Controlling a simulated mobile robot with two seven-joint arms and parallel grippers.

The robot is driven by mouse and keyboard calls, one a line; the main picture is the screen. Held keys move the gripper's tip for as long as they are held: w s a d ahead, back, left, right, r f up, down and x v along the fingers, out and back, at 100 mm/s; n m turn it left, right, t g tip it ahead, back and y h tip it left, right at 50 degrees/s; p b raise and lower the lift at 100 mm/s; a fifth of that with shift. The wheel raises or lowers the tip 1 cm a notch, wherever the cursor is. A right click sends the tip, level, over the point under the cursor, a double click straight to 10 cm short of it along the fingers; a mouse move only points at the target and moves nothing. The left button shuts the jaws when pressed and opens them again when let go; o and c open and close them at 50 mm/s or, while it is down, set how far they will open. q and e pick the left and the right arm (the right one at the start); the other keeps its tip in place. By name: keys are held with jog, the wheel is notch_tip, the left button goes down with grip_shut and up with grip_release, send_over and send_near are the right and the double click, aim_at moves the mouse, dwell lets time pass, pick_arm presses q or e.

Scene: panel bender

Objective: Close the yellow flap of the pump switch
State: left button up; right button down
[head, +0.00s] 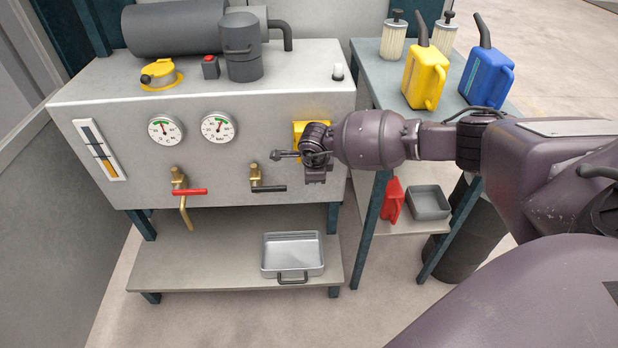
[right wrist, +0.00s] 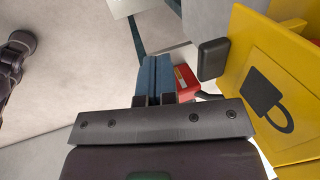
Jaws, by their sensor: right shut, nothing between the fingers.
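The yellow flap (right wrist: 285,65) with a black padlock mark fills the right side of the right wrist view. In the head view, yellow of the pump switch (head: 299,129) shows on the front panel, mostly hidden behind my right gripper (head: 317,178). How far the flap stands from the panel is hard to tell. My right gripper's blue fingers (right wrist: 157,72) are shut together and empty, left of the flap and apart from it in the wrist view. A dark block (right wrist: 213,58) shows between the fingers and the flap. My left gripper is not in view.
A valve with a black lever (head: 268,188) and one with a red lever (head: 188,192) sit left of the switch. A side table (head: 378,78) carries yellow and blue cans. A metal tray (head: 293,236) rests on the lower shelf.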

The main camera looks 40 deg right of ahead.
jog(key=shift+w+d+f+t+h, duration=0.4)
jog(key=shift+w+d+f+t, duration=0.1)
jog(key=shift+w+t, duration=0.2)
jog(key=shift+r, duration=0.15)
jog(key=shift+r+p, duration=0.3)
jog(key=shift+r, duration=0.4)
